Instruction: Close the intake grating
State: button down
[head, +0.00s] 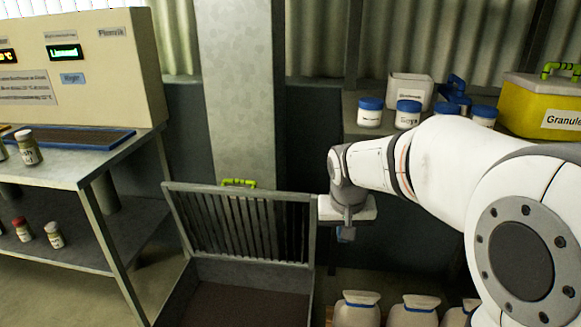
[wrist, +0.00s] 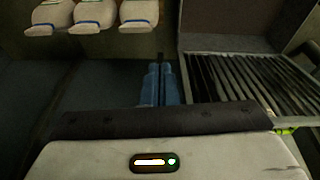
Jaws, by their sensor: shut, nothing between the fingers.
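The intake grating (head: 240,228) is a grey barred frame that stands raised at the back of an open intake bin (head: 238,304). A yellow-green handle (head: 238,183) sits on its top edge. My gripper (head: 346,236) is just right of the grating, pointing down, apart from it and from the handle. In the wrist view my blue fingers (wrist: 161,84) are together and empty, and the grating (wrist: 245,80) lies to their right. The handle (wrist: 289,130) shows only partly at the lower right there.
Several white sacks (head: 357,309) stand right of the bin. A metal table (head: 75,165) with jars and a control panel (head: 75,65) is at the left. A shelf at the right bears blue-lidded jars (head: 370,112) and a yellow granule box (head: 545,105). A pillar (head: 238,90) rises behind the grating.

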jog(key=w+a+r+t+p, duration=0.1)
jog(key=w+a+r+p, duration=0.35)
jog(key=w, duration=0.75)
jog(key=w+a+r+t+p, duration=0.1)
jog(key=w+a+t, duration=0.1)
jog(key=w+a, duration=0.8)
jog(key=shift+m, duration=0.5)
jog(key=b+x, duration=0.1)
jog(key=x, duration=0.2)
jog(key=b+x, duration=0.1)
jog(key=x, duration=0.3)
jog(key=d+b+x, duration=0.1)
jog(key=x, duration=0.2)
jog(key=shift+s+d+f, duration=0.1)
jog(key=shift+s+f, duration=0.2)
jog(key=shift+f, duration=0.15)
jog(key=shift+s+f, duration=0.1)
jog(key=shift+s, duration=0.45)
